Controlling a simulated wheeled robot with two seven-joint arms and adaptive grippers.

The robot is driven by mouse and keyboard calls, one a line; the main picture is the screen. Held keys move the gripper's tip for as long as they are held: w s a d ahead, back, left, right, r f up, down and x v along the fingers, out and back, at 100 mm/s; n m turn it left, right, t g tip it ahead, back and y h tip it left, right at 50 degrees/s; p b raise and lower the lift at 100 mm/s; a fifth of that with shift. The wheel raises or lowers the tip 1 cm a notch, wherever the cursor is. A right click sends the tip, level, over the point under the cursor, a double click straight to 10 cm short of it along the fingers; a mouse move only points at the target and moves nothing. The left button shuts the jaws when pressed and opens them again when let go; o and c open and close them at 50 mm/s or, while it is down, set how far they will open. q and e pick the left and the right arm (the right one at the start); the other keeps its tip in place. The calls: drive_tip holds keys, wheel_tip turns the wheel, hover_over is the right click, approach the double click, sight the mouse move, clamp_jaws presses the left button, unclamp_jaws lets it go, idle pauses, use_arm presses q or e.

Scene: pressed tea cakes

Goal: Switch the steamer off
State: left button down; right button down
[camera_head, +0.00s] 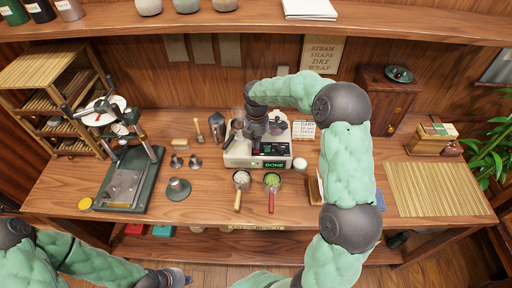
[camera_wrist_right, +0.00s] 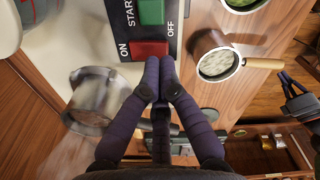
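The steamer (camera_head: 237,158) is a pale box at the middle of the bench, with a dark front panel and a green display reading DONE. In the right wrist view its panel (camera_wrist_right: 173,14) carries a green START button (camera_wrist_right: 151,11) and a red switch (camera_wrist_right: 150,48) between the words ON and OFF. My right gripper (camera_wrist_right: 159,68) has its fingertips together with nothing between them, at the red switch's lower edge; I cannot tell whether they touch it. In the head view my right arm hides much of the steamer's top. My left gripper (camera_head: 180,279) is low at the bottom edge, its fingers unclear.
Two handled cups, one with pale contents (camera_head: 241,178) and one with green (camera_head: 272,180), stand before the steamer. A metal vessel (camera_wrist_right: 92,112) is beside my right fingers, with faint vapour near it. A press (camera_head: 125,180) stands left; a bamboo mat (camera_head: 437,190) lies right.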

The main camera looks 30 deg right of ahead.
drive_tip(key=shift+f+b, duration=0.55)
drive_tip(key=shift+f, duration=0.7)
idle(0.8)
drive_tip(key=shift+s+r, duration=0.1)
drive_tip(key=shift+r+p, duration=0.45)
drive_tip(key=shift+p, duration=0.05)
drive_tip(key=shift+r+p, duration=2.35)
drive_tip(key=shift+r, duration=0.7)
